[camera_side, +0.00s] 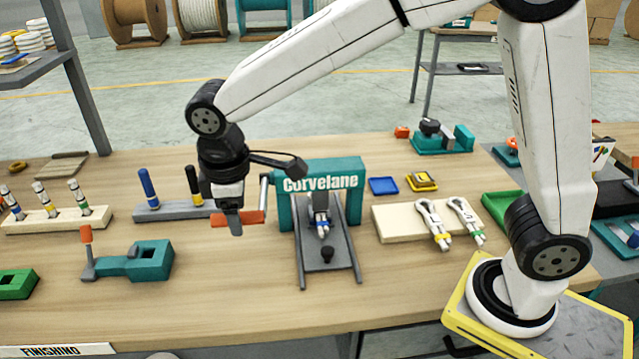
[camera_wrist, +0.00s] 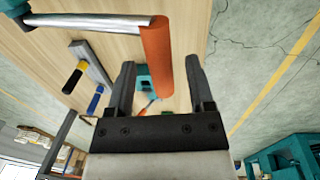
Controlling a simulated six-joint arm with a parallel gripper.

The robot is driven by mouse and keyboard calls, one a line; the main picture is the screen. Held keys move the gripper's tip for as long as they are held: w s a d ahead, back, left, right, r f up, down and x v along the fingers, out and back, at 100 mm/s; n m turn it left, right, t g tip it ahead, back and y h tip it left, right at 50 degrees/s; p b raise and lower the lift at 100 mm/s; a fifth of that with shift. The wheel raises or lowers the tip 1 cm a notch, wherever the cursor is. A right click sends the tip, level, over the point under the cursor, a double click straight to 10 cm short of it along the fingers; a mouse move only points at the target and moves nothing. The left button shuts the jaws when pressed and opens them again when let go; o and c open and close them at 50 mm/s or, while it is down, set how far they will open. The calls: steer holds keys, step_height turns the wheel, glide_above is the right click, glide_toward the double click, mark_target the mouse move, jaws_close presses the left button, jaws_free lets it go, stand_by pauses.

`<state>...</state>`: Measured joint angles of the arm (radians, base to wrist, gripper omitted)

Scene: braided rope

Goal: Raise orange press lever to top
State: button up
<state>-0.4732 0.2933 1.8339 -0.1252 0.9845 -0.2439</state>
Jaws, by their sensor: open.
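The teal press marked "Corvelane" (camera_side: 340,172) stands mid-table, with a grey bed and rails in front. Its orange lever handle (camera_side: 256,217) sticks out sideways to the left of the press, low on a short metal arm (camera_side: 263,195). My gripper (camera_side: 237,222) is at the handle, pointing down, with its fingers open. In the wrist view, the orange handle (camera_wrist: 156,50) reaches in between the two spread fingers of my gripper (camera_wrist: 160,72); clear gaps show on both sides. The metal arm (camera_wrist: 95,20) joins the handle at the upper left. A white rope end (camera_side: 320,215) lies in the press.
A grey rack (camera_side: 175,211) with blue and black handled tools stands close left of my gripper. A teal clamp (camera_side: 150,261) with an orange knob is at front left. A board with rope pieces (camera_side: 400,222) lies right of the press. The front middle table is clear.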

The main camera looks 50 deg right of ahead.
steer(key=shift+f, duration=0.2)
jaws_close()
stand_by(1.4)
